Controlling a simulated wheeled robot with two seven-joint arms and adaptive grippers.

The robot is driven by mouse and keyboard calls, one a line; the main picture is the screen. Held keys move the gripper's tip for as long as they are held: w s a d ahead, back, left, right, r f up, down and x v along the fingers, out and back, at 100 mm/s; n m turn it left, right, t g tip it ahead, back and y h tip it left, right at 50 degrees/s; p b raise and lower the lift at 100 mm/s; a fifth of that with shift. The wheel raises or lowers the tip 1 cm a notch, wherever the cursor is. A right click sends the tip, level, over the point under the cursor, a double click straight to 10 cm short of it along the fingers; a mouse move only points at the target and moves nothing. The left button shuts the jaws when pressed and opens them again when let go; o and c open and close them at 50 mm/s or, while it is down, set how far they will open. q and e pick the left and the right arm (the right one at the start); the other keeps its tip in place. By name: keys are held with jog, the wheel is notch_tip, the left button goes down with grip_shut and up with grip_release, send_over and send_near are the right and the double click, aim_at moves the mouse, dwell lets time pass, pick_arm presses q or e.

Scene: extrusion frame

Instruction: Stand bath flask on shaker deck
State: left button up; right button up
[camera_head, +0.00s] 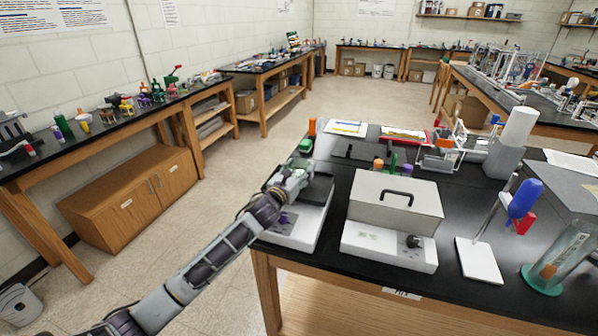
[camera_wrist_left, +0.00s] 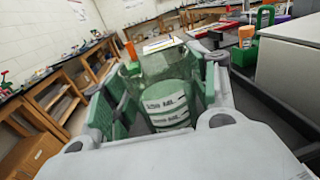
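My left gripper (camera_head: 293,176) is over the left part of the deck. In the left wrist view, the flask (camera_wrist_left: 166,98), clear greenish glass with white volume print, sits between the green finger pads (camera_wrist_left: 165,90). The pads press close on both its sides, so the gripper looks shut on it. The flask looks roughly upright. Whether its base touches the deck is hidden. My right gripper is not in view.
A white bath unit (camera_head: 388,248) with a handled lid (camera_head: 394,204) stands right of the shaker. An orange-capped item (camera_head: 312,128) and a green rack (camera_head: 384,168) are behind. A white pad (camera_head: 478,262) and a glass cylinder (camera_head: 562,262) are at right.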

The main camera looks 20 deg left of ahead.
pick_arm(q)
jog(key=shift+o, duration=0.7)
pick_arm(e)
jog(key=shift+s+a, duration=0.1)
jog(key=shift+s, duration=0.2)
